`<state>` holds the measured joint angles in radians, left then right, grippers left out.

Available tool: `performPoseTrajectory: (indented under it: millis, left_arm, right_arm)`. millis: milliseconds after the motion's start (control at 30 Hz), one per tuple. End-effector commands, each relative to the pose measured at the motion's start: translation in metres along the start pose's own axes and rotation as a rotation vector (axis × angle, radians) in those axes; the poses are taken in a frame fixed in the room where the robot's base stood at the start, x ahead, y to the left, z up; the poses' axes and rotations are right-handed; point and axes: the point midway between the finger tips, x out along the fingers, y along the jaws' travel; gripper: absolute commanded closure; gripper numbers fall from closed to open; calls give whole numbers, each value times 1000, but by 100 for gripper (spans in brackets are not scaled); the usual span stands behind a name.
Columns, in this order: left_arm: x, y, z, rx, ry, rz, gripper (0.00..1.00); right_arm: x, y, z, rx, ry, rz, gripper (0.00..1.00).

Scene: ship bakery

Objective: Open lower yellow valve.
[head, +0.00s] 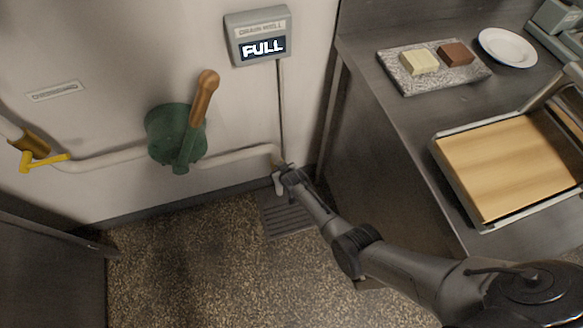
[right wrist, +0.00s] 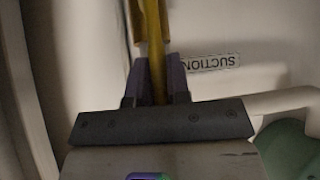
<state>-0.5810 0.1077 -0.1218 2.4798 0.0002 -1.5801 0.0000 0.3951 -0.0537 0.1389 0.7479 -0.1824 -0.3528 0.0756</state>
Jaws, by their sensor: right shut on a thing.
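In the right wrist view, a narrow yellow valve handle (right wrist: 154,45) stands between the fingers of my right gripper (right wrist: 157,85), which is shut on it. An upside-down SUCTION label (right wrist: 210,63) is on the wall beside it. In the head view, my right gripper (head: 284,172) is low by the wall, at the right end of the pipe, and hides this valve. Another yellow valve (head: 43,162) is on the pipe at the far left, its handle pointing right and slightly up. My left gripper is not in view.
A green pump (head: 167,135) with a wooden-handled lever (head: 204,98) is on the wall between the valves. A panel (head: 260,38) above reads DRAIN WELL, FULL. A floor grate (head: 285,218) lies beneath my gripper. A steel counter (head: 400,115) stands right of my gripper. The floor left of it is clear.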

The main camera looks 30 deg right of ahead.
Motion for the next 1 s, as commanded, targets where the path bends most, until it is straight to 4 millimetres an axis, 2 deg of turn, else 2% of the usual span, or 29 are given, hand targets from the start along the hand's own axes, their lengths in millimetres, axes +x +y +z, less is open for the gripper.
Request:
performPoseTrajectory:
  millis: [567,600,833,1000]
  left_arm:
    - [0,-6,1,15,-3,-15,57]
    - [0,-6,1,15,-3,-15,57]
    - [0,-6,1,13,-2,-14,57]
    - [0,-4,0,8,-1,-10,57]
  right_arm:
    - [2,-7,-1,20,5,-17,100]
    - [2,-7,-1,20,5,-17,81]
    - [2,-7,-1,18,4,-17,59]
    - [2,-7,-1,17,4,-18,58]
